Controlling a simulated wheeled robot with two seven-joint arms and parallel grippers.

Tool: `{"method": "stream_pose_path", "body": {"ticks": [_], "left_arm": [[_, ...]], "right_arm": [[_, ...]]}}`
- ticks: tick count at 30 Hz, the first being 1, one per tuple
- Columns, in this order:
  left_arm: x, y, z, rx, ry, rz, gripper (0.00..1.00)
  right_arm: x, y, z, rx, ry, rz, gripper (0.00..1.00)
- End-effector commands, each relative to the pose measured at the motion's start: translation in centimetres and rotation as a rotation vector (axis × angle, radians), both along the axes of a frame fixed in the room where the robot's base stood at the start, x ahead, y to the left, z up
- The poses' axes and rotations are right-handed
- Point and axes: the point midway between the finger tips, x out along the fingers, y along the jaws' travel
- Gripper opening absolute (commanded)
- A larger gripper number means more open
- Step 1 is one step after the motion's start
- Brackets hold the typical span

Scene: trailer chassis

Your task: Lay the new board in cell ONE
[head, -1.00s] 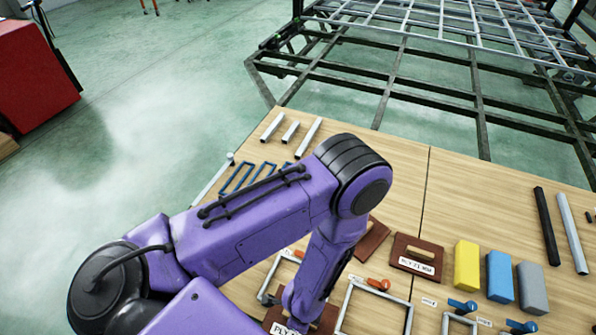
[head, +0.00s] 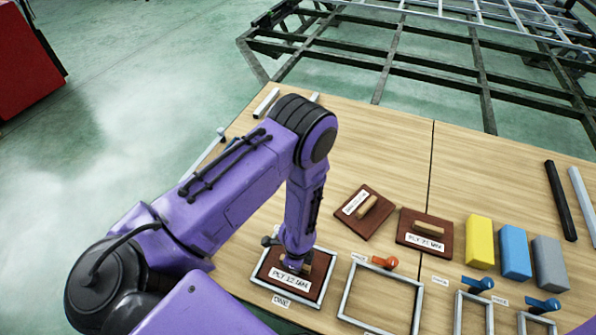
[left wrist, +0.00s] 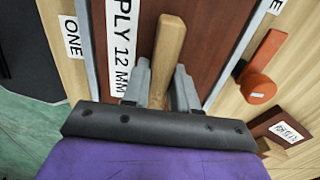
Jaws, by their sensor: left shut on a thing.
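The brown board (head: 318,277) with a wooden handle is labelled PLY 12 MM. It lies flat within the outline of the grey frame of cell ONE (head: 256,277), whose tag (head: 282,301) is at the front. My left gripper (head: 293,264) is above the board and shut on its handle. In the left wrist view, the handle (left wrist: 170,48) stands between the fingers (left wrist: 160,88), and frame rails (left wrist: 238,55) run along both sides of the board (left wrist: 208,35). I cannot tell whether the board rests fully down. My right gripper is not in view.
An empty grey frame (head: 415,300) with an orange lever (head: 385,263) stands to the right. Behind are two brown handled boards, one tilted in plan (head: 378,222) and one marked PLY 21 MM (head: 405,226). Yellow (head: 479,242), blue (head: 515,252) and grey (head: 550,264) blocks stand farther right.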

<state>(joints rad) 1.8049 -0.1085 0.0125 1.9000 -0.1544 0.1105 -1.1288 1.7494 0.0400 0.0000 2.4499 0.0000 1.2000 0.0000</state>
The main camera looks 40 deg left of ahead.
Motion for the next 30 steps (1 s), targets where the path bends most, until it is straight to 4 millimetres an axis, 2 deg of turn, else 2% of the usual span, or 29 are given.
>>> {"method": "stream_pose_path", "body": {"ticks": [1,9,10,12,20,23,26,30], "left_arm": [[0.1,0.0,-0.6,-0.001,-0.002,0.000,0.00],[0.1,0.0,-0.5,-0.001,-0.002,0.000,0.00],[0.1,0.0,-0.5,-0.001,-0.001,0.000,0.31],[0.1,0.0,-0.4,-0.001,-0.001,0.000,0.53],[0.0,0.0,-0.4,-0.001,-0.001,0.000,0.53],[0.1,0.0,0.3,-0.001,-0.002,0.000,0.53],[0.1,0.0,2.2,0.000,-0.004,0.001,0.53],[0.2,-0.1,6.0,-0.001,-0.005,0.000,0.53]], "right_arm": [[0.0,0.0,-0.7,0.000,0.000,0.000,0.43],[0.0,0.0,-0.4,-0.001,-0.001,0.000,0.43],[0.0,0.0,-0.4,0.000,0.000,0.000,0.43],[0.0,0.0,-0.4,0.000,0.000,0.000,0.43],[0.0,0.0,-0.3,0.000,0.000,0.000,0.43],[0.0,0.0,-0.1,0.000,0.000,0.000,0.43],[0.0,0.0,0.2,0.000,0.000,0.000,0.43],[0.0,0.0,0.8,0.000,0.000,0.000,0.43]]}}
